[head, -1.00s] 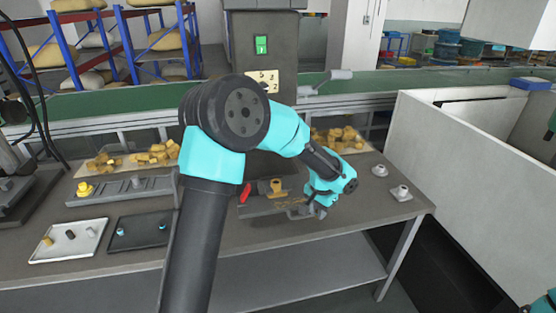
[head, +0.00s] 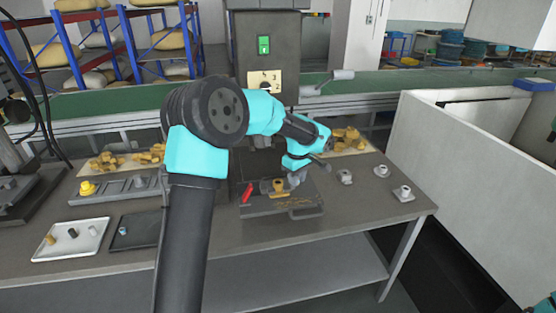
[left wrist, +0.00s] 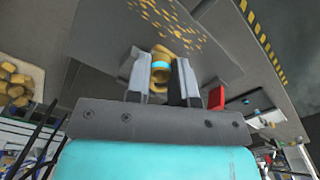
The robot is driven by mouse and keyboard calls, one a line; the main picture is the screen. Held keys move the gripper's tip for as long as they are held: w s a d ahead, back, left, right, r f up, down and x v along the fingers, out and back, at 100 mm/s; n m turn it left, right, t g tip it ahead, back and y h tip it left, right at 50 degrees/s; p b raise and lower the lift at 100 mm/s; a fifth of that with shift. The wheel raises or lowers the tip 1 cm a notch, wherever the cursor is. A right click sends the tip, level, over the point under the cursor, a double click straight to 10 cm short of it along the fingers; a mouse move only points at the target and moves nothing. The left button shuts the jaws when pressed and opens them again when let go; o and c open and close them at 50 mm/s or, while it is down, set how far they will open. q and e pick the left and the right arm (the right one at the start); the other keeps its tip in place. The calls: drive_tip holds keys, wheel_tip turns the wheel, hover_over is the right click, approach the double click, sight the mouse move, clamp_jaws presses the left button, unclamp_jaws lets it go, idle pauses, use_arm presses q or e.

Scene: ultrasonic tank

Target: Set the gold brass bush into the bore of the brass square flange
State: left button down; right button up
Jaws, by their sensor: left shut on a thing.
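The brass square flange (head: 279,187) sits on a dark fixture plate (head: 300,212) with a red handle (head: 247,193) to its left. My left gripper (head: 296,178) is just to the right of and behind the flange. In the left wrist view its two fingers (left wrist: 162,80) are shut on a small gold piece with a cyan band (left wrist: 160,65), which appears to be the gold brass bush. More gold shows around it, overlapping in view with the flange. The flange's bore is hidden, so I cannot tell whether the bush touches it.
A white tray (head: 69,252) holds several small pieces. A black tray (head: 134,242) holds a cyan-topped piece. Grey flanged parts (head: 402,193) stand at the right. Gold chips lie on the fixture plate's front. A white wall (head: 470,160) bounds the bench's right.

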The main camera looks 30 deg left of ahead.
sight(278, 182)
use_arm(q)
drive_tip(key=a+r+n, duration=0.1)
drive_tip(key=a+n, duration=0.1)
drive_tip(key=n, duration=0.1)
drive_tip(key=a+r+n, duration=0.1)
drive_tip(key=a+n, duration=0.1)
drive_tip(key=n, duration=0.2)
drive_tip(key=w+a+r+n, duration=0.1)
drive_tip(key=a+n, duration=0.2)
drive_tip(key=shift+r, duration=0.4)
drive_tip(key=shift+a+r+n, duration=0.25)
drive_tip(key=shift+a+n, duration=0.2)
drive_tip(key=shift+n, duration=0.55)
drive_tip(key=shift+f, duration=0.15)
drive_tip(key=shift+f, duration=3.1)
drive_tip(key=shift+f, duration=0.45)
drive_tip(key=shift+c, duration=2.2)
unclamp_jaws()
